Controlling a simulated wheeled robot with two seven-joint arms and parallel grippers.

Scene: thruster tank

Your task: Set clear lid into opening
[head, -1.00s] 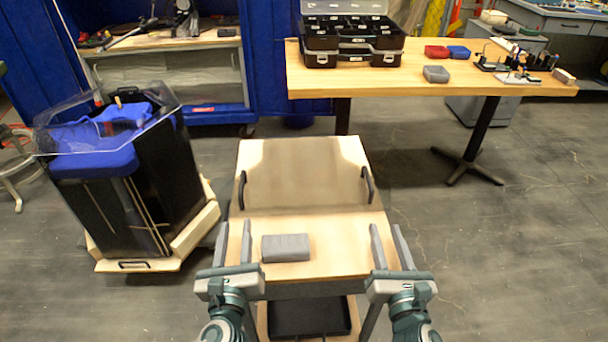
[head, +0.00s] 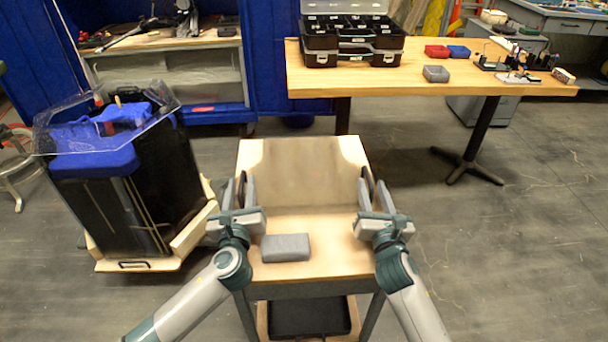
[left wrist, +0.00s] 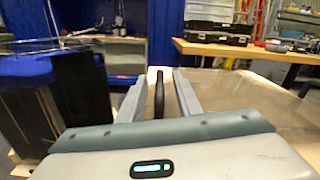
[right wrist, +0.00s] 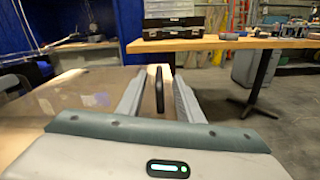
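The clear lid (head: 305,172) lies on the small wooden cart and has a black handle at each side. My left gripper (head: 240,192) is open at the left handle. In the left wrist view that handle (left wrist: 159,94) stands between the two fingers, apart from them. My right gripper (head: 374,195) is open at the right handle. In the right wrist view that handle (right wrist: 159,90) stands between the fingers, with a gap on each side. The black tank (head: 150,200) stands at the left, with blue parts and clear angled panels on top. Its opening is hard to make out.
A grey block (head: 286,247) lies on the cart's near part, between my arms. A wooden table (head: 430,85) at the back holds a black organizer case (head: 350,55), small boxes and tools. Blue curtains and a shelf are behind. Bare floor lies right of the cart.

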